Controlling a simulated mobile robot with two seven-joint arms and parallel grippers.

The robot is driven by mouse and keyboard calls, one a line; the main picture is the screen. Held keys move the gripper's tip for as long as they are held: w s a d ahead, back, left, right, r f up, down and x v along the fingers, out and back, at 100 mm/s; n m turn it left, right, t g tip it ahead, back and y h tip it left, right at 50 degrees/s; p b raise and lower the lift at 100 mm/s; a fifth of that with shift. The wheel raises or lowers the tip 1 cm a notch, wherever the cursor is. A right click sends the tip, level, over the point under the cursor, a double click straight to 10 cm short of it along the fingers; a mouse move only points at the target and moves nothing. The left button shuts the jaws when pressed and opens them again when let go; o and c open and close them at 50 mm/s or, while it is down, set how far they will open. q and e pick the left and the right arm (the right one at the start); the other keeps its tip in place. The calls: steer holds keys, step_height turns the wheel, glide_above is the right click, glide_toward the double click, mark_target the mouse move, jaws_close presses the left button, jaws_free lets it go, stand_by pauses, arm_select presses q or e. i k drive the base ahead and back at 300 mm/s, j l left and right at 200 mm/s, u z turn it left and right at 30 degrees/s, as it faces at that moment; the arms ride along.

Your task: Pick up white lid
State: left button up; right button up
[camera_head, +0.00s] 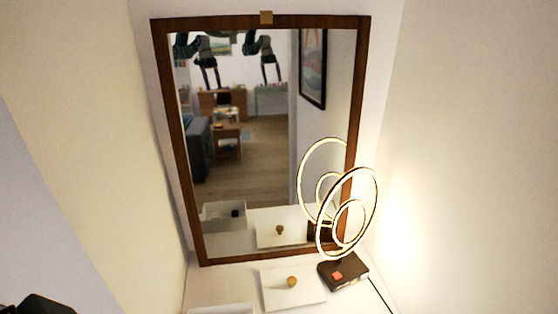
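The white lid (300,294) is a flat white panel with a round gold-brown knob (292,281). It lies on the white surface at the bottom middle, below the mirror, and its reflection shows in the glass. My grippers show only as reflections: the left (212,86) and the right (273,80) hang near the top of the mirror. Each has two fingers apart, with nothing seen between them. Both look well away from the lid. A dark shape at the bottom left corner seems to be part of my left arm.
A large wood-framed mirror (160,110) leans on the wall behind the lid. A lit ring lamp (375,190) on a dark base (352,275) stands close to the lid's right. A white open box (222,309) is partly cut off left of it. Walls close in on both sides.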

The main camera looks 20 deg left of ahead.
mark_target(300, 285)
steer(key=j+u, duration=0.1)
steer(key=u, duration=0.25)
steer(key=j+u, duration=0.1)
steer(key=u, duration=0.25)
steer(key=i+j+u, duration=0.1)
steer(key=u, duration=0.25)
steer(key=l+z, duration=0.15)
steer(key=z, duration=0.3)
steer(key=i+l+z, duration=0.1)
steer(key=z, duration=0.3)
steer(key=i+l+z, duration=0.1)
steer(key=z, duration=0.35)
steer(key=i+z, duration=0.15)
steer(key=z, duration=0.25)
